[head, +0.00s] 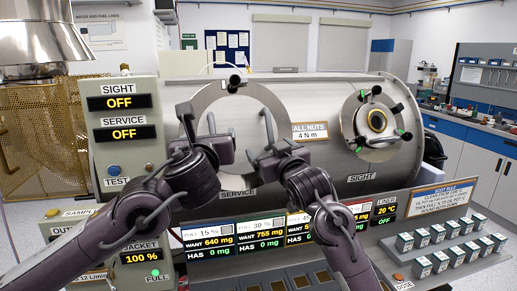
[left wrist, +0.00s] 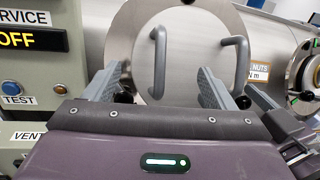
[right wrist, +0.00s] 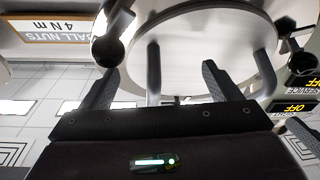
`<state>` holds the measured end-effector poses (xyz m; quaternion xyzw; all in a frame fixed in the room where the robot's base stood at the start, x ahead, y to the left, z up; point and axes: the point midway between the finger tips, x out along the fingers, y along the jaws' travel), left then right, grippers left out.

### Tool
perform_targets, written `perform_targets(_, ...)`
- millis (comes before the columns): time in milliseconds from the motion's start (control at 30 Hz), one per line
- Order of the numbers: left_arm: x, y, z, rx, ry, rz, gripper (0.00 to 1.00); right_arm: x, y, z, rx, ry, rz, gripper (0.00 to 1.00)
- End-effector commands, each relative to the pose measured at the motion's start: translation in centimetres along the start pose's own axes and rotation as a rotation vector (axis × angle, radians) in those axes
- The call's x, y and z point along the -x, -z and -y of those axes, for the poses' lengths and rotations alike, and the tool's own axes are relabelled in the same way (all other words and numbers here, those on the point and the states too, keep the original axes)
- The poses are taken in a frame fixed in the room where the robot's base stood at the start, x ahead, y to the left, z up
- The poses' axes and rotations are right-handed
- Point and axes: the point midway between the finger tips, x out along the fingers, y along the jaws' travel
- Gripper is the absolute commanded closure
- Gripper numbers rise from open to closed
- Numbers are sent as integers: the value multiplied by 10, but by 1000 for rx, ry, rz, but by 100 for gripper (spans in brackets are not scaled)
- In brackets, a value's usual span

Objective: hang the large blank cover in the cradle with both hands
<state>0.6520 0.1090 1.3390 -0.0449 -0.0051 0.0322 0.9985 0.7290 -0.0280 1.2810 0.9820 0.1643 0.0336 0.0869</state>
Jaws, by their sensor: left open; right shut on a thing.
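The large blank cover (head: 240,124) is a round pale metal disc with two grey bar handles, at the SERVICE opening of the steel chamber. My left gripper (head: 207,138) is open in front of the cover's left handle; in the left wrist view that handle (left wrist: 158,62) stands between the spread fingers. My right gripper (head: 269,153) is at the right handle (head: 268,126) and shut on it. The right wrist view shows the cover (right wrist: 205,45) upside down, with one handle (right wrist: 153,72) between the fingers. I cannot make out the cradle.
Black ball nuts (head: 235,82) stand around the SERVICE ring. The SIGHT port (head: 377,121) with its knobs is to the right. A control panel (head: 125,135) stands close at the left. A sloping display console (head: 270,236) lies below my grippers.

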Motion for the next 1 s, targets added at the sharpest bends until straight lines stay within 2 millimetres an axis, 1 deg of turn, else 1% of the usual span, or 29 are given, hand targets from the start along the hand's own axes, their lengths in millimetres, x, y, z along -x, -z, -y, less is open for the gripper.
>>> perform_targets(33, 0, 2, 0, 0, 0, 0, 22, -2, -24, 4, -7, 4, 49, 22)
perform_targets(167, 2, 0, 1, 0, 1, 0, 22, -2, -23, 3, -7, 4, 49, 22)
perform_targets(1000, 46, -24, 11, 0, 1, -1, 22, -3, -2, -1, -7, 3, 48, 22)
